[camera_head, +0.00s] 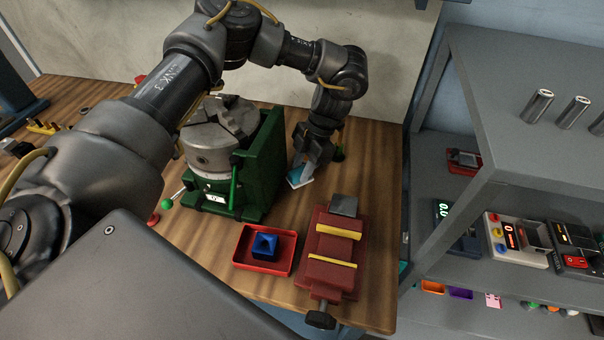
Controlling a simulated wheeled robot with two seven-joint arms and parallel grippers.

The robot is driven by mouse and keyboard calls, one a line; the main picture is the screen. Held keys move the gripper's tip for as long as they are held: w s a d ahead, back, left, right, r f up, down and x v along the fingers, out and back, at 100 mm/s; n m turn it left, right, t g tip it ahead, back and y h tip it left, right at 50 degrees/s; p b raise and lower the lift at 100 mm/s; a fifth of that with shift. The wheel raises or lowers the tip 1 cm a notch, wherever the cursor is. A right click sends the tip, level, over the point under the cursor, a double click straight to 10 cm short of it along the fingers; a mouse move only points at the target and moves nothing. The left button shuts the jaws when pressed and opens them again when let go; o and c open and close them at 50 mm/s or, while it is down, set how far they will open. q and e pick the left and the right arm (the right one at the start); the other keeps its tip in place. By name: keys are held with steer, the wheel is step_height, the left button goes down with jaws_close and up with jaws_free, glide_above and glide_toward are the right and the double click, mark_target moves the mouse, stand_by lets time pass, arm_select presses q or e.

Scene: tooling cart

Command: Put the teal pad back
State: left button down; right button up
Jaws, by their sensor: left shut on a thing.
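The teal pad (296,181) shows as a small teal and pale patch at the tips of my left gripper (304,171), low over the wooden bench. My left gripper points down and is shut on the pad. The fingers and wrist hide part of the pad, and I cannot tell whether it touches the bench top. The pad is just right of the green machine with the grey chuck (222,133) and behind the red vise (333,252). My right gripper is not in view.
A red tray (244,260) with a blue block (264,245) sits left of the vise. The green machine's upright (266,165) stands close to my left gripper. A grey shelf unit (470,205) with several devices is at the right. Bare wood (378,190) lies right of the gripper.

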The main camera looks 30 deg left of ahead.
arm_select(q)
step_height(320, 180, down, 2)
steer(key=shift+f+p, duration=0.2)
steer(key=shift+p, duration=0.3)
steer(key=shift+w+f, duration=0.1)
steer(key=shift+f, duration=0.35)
steer(key=c, duration=1.1)
jaws_free()
steer(key=shift+f, duration=0.15)
steer(key=shift+o, duration=0.2)
